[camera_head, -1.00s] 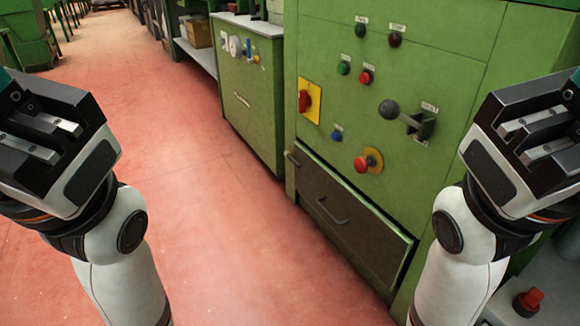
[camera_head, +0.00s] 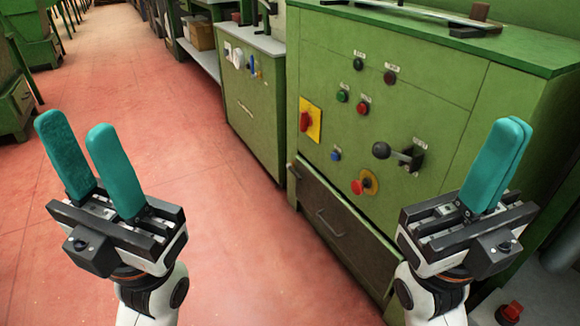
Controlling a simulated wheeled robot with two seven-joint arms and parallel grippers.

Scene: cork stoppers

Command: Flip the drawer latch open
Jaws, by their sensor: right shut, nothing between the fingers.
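The drawer (camera_head: 345,232) has a dark front with a bar handle (camera_head: 330,223) and sits low in the green cabinet. A small dark lever (camera_head: 294,170) at the drawer's upper left corner looks like the latch; it is too small to tell its exact position. My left gripper (camera_head: 75,127) has teal fingers pointing up and apart, empty, over the floor well left of the drawer. My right gripper (camera_head: 511,125) has its teal fingers together with nothing between them, in front of the cabinet's right side. Neither gripper appears to touch the drawer or the lever.
The cabinet face carries a red-and-yellow switch (camera_head: 309,120), a black knobbed lever (camera_head: 382,150), a red mushroom button (camera_head: 361,186) and several small buttons. A smaller green cabinet (camera_head: 255,105) stands behind it. The red floor (camera_head: 215,200) between my arms is clear.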

